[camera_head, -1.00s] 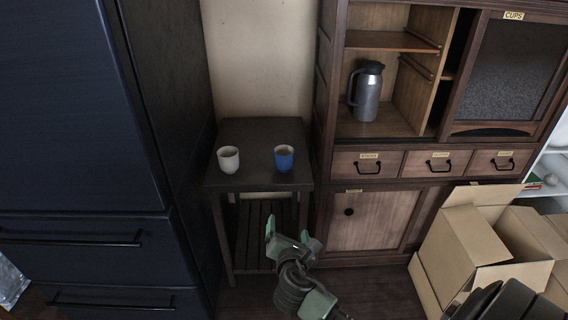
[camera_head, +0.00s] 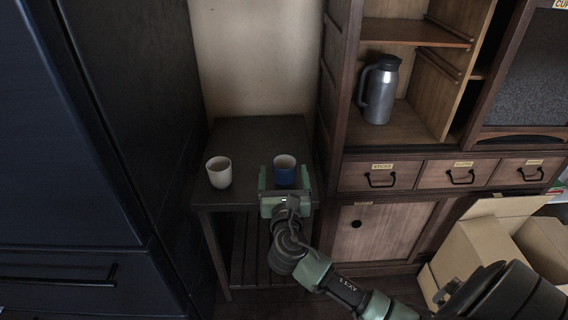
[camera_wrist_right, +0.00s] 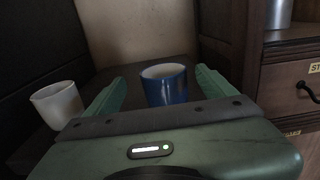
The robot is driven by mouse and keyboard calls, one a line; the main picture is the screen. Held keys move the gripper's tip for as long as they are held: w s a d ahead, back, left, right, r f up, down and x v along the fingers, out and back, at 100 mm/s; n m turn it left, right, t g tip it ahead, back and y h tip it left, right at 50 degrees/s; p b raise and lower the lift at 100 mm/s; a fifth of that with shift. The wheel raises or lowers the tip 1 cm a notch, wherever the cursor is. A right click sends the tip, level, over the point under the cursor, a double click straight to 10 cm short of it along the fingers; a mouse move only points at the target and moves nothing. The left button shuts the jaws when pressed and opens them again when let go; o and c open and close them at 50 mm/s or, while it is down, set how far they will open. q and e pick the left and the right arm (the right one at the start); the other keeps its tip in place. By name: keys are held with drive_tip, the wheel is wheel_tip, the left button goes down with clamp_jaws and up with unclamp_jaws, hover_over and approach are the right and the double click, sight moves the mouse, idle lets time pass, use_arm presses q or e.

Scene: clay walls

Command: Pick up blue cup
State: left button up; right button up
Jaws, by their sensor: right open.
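The blue cup (camera_head: 285,170) stands upright on a small dark table (camera_head: 248,135), near its right side. In the right wrist view the blue cup (camera_wrist_right: 164,84) shows beyond the palm, between the two green fingers. My right gripper (camera_head: 284,178) is open, with one finger on each side of the cup in the head view. Part of the cup's lower front is hidden by the gripper. I cannot tell whether the fingers touch it. My left gripper is not in view.
A white cup (camera_head: 219,172) stands on the table to the left. A dark cabinet (camera_head: 80,120) rises at left. A wooden cupboard (camera_head: 385,225) with a metal jug (camera_head: 379,90) stands close at right. A cardboard box (camera_head: 480,250) is at lower right.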

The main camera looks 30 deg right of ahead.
sight(284, 156)
drive_tip(key=shift+w+d, duration=0.25)
drive_tip(key=shift+w, duration=0.15)
drive_tip(key=shift+w+d+r+b, duration=0.1)
drive_tip(key=shift+w+d+b, duration=0.25)
drive_tip(key=shift+w, duration=0.25)
drive_tip(key=b+x, duration=0.1)
drive_tip(key=x, duration=0.4)
drive_tip(key=shift+d, duration=0.25)
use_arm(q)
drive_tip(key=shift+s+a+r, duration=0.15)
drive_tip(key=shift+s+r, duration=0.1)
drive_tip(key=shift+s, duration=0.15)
use_arm(e)
drive_tip(key=c, duration=1.5)
